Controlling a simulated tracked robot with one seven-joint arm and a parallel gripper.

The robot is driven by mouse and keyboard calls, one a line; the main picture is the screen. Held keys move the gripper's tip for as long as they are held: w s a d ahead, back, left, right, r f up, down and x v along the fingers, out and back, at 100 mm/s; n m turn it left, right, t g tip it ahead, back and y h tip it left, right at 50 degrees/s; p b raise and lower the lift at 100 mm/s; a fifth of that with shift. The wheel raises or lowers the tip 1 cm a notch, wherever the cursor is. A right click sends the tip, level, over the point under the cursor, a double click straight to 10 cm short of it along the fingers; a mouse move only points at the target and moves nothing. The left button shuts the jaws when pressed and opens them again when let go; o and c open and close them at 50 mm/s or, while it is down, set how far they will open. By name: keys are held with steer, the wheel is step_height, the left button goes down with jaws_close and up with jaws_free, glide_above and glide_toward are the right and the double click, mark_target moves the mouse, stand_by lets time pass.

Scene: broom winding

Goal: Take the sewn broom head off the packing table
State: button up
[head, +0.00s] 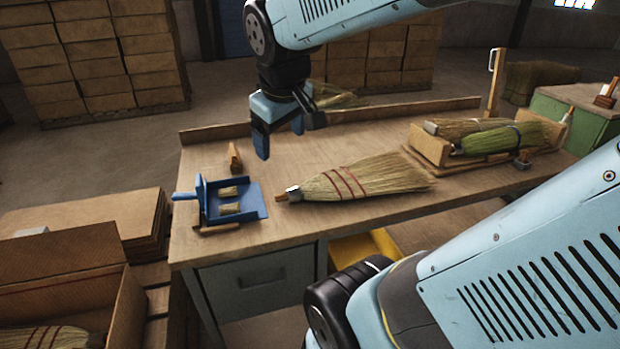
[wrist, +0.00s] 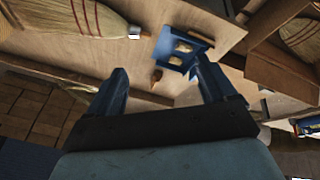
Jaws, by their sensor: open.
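The sewn broom head (head: 360,179) lies flat on the wooden packing table (head: 310,224), its straw fanned to the right and crossed by red stitching. Its metal collar and short wooden stub point left. In the wrist view the broom head (wrist: 88,14) shows at the top left. My gripper (head: 279,144) is open and empty, above the table's far side, up and left of the broom head. Its two fingers (wrist: 165,82) stand wide apart in the wrist view, with nothing between them touching.
A blue fixture (head: 252,205) sits left of the broom head, with a small wooden-handled tool (head: 235,157) behind it. A wooden cradle (head: 430,146) with more brooms stands at the right. An open cardboard box (head: 128,318) with a broom is at lower left.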

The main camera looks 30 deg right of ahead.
steer(key=shift+o, duration=1.2)
steer(key=w+d+f+n+g+h, duration=0.1)
steer(key=w+d+f+n, duration=0.1)
steer(key=w, duration=0.3)
steer(key=w+d+f+n+g+h, duration=0.1)
steer(key=w+d+f+n, duration=0.2)
steer(key=w+f+n, duration=0.2)
steer(key=shift+w+d+g, duration=0.2)
steer(key=shift+w+g, duration=0.1)
steer(key=shift+w, duration=0.25)
steer(key=n+g+h, duration=0.1)
steer(key=n+g, duration=0.1)
steer(key=n, duration=0.6)
glide_toward(301, 187)
steer(key=x, duration=0.5)
steer(key=shift+s+a+f, duration=0.15)
steer(key=shift+a+f, duration=0.05)
steer(key=shift+f, duration=0.3)
steer(key=shift+d+x, duration=0.1)
steer(key=shift+x, duration=1.3)
steer(key=shift+d+x, duration=0.15)
steer(key=shift+x, duration=1.25)
steer(key=shift+r, duration=0.1)
steer(key=shift+c, duration=0.5)
steer(key=c, duration=1.3)
steer(key=shift+r, duration=0.1)
steer(key=shift+c, duration=0.2)
